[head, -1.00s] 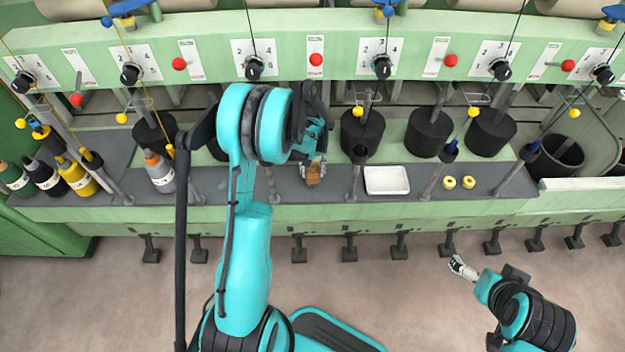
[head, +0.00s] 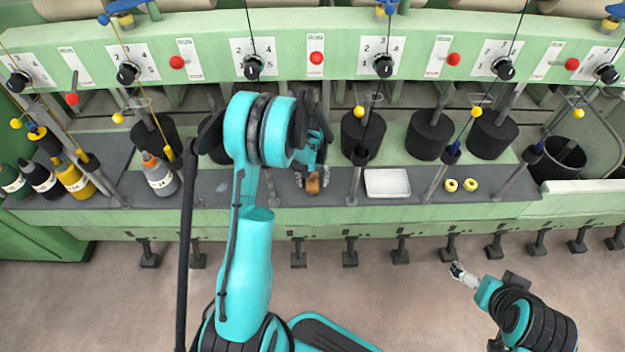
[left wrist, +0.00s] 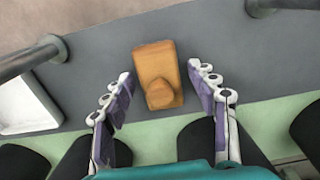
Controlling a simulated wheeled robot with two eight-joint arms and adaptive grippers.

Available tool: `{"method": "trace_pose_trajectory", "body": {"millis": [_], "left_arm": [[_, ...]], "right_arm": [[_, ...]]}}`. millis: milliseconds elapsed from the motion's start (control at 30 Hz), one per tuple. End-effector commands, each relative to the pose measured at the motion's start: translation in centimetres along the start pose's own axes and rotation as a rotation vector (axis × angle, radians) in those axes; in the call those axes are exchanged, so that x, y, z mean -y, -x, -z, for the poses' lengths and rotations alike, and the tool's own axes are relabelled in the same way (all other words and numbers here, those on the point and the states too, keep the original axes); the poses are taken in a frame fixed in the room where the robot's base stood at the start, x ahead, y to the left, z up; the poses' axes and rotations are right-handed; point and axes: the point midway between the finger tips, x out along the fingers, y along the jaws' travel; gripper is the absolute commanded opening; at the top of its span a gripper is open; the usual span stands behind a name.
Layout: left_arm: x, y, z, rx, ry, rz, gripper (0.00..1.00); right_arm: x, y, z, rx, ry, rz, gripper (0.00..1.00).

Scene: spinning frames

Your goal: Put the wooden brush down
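The wooden brush (head: 313,185) is a small orange-brown block on the dark grey shelf (head: 335,191) of the machine, left of the white tray. In the left wrist view the brush (left wrist: 157,75) shows from above, with a raised rounded knob at its near end. My left gripper (head: 312,183) is over the brush. In the left wrist view the left gripper (left wrist: 160,88) is open, one finger on each side, with a gap to the brush on both sides. My right gripper (head: 458,270) is low at the right, above the floor, far from the shelf; its fingers are too small to read.
A white tray (head: 388,184) and two yellow rings (head: 460,185) lie to the right on the shelf. Grey posts (head: 355,183) rise from the shelf near the brush. Black cans (head: 362,134) stand behind. Several bottles (head: 75,180) stand at the far left.

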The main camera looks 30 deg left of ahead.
Motion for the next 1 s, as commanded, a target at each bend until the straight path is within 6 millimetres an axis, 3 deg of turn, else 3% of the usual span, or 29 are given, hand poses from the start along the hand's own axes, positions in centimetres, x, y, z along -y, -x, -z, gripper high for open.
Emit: {"method": "trace_pose_trajectory", "body": {"millis": [167,500,700,1000], "left_arm": [[0.0,0.8,0.0,0.000,0.000,0.000,0.58],[0.0,8.2,0.0,0.000,0.000,0.000,0.58],[0.0,11.3,0.0,0.000,0.000,0.000,0.58],[0.0,12.3,0.0,0.000,0.000,0.000,0.58]], "right_arm": [[0.0,0.5,0.4,0.000,0.000,0.000,0.98],[0.0,3.1,2.2,0.000,0.000,0.000,0.98],[0.0,4.0,2.9,0.000,0.000,0.000,0.98],[0.0,4.2,3.0,0.000,0.000,0.000,0.98]]}}
